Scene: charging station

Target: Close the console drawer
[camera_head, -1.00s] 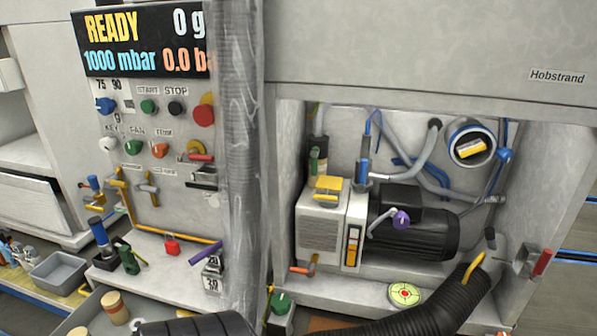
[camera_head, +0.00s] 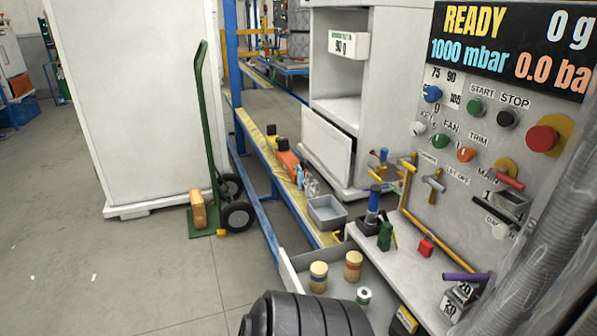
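The console drawer (camera_head: 289,275) is pulled open below the console's shelf, at the bottom middle of the head view. Two tan jars with lids, one with a blue band (camera_head: 318,278) and one beside it (camera_head: 353,266), stand in it with a small white roll (camera_head: 364,295). A black and yellow item lies farther right. A dark ribbed part at the bottom edge hides the near part of the drawer. I see neither gripper's fingers.
The console panel (camera_head: 465,130) with knobs and a red button is on the right. A grey bin (camera_head: 327,212) sits on a yellow-topped blue rail. A green hand truck (camera_head: 205,130) stands by a white cabinet (camera_head: 130,100).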

